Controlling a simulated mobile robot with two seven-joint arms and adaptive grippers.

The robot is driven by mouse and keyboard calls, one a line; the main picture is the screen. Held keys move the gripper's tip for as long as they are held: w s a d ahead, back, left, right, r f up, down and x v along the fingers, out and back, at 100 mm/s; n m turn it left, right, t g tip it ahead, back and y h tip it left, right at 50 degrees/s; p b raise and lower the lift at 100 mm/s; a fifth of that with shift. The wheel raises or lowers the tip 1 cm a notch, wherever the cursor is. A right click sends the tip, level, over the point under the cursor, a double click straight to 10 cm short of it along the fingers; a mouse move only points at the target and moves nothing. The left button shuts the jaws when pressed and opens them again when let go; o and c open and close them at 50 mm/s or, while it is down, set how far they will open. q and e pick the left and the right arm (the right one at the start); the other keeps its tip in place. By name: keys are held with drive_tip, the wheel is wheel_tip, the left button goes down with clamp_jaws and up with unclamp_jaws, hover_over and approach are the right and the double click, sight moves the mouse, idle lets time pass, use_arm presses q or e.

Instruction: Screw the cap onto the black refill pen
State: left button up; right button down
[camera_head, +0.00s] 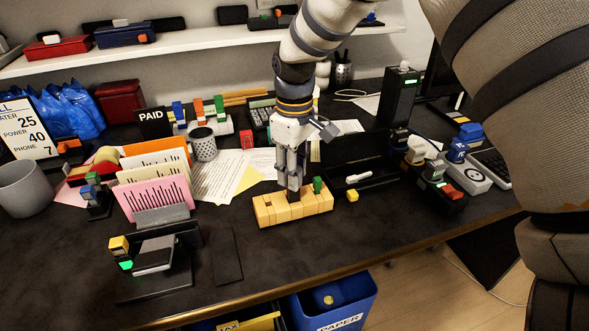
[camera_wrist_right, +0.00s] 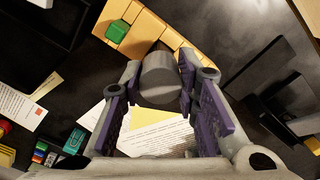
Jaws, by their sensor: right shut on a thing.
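A wooden block holder (camera_head: 265,214) with several sections sits near the middle of the desk; it also shows in the wrist view (camera_wrist_right: 150,28). A green piece (camera_head: 318,185) stands at its right end and also shows in the wrist view (camera_wrist_right: 117,31). My right gripper (camera_head: 292,186) points down over the block, shut on a dark grey cylinder (camera_wrist_right: 160,76), which looks like the cap of the black pen. Its dark lower part (camera_head: 294,196) reaches the block. The pen is not clearly distinguishable, and I cannot tell whether the cap is seated. My left gripper is not in view.
A black tray (camera_head: 380,183) with a white piece lies right of the block, a small yellow block (camera_head: 352,195) in front of it. A card rack (camera_head: 160,215), a black stand (camera_head: 150,285) and a grey cup (camera_head: 24,188) stand left. The desk front right of centre is clear.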

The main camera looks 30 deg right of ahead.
drive_tip(key=m, duration=1.1)
drive_tip(key=shift+a, duration=0.1)
drive_tip(key=c, duration=1.2)
unclamp_jaws()
drive_tip(key=shift+o, duration=0.2)
drive_tip(key=shift+r, duration=0.1)
